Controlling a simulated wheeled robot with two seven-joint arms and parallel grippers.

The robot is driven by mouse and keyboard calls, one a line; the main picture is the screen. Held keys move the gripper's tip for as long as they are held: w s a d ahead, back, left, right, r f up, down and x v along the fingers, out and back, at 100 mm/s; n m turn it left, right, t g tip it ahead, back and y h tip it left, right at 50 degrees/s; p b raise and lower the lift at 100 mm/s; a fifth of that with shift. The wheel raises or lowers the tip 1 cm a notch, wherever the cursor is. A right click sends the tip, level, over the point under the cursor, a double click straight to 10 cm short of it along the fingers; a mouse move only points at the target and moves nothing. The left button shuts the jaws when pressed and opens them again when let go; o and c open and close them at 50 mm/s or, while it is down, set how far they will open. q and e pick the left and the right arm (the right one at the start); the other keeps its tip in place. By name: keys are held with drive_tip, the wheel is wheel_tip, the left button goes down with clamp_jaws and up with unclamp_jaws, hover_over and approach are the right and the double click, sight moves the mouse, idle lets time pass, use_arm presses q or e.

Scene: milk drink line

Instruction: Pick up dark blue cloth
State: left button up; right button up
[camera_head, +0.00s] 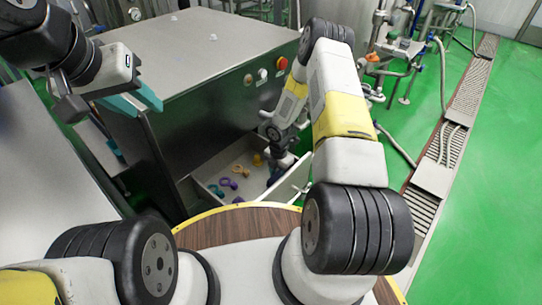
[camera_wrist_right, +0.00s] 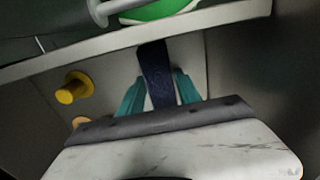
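The dark blue cloth (camera_wrist_right: 157,75) shows in the right wrist view as a narrow strip against the drawer's inner wall. The teal fingers of my right gripper (camera_wrist_right: 158,92) stand on either side of it, with thin pale gaps between fingers and cloth. That gripper looks open around the cloth, not shut on it.
Several small coloured parts (camera_head: 228,183) lie in the drawer; a yellow one (camera_wrist_right: 74,88) is left of the right gripper. The steel-topped cabinet (camera_head: 205,50) stands behind the drawer. A pale table (camera_head: 40,180) is at left. Green floor (camera_head: 485,200) is clear at right.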

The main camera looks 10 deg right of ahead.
sight(278, 175)
clamp_jaws()
drive_tip(key=shift+r, duration=0.1)
wheel_tip(278, 175, up, 18)
idle(0.6)
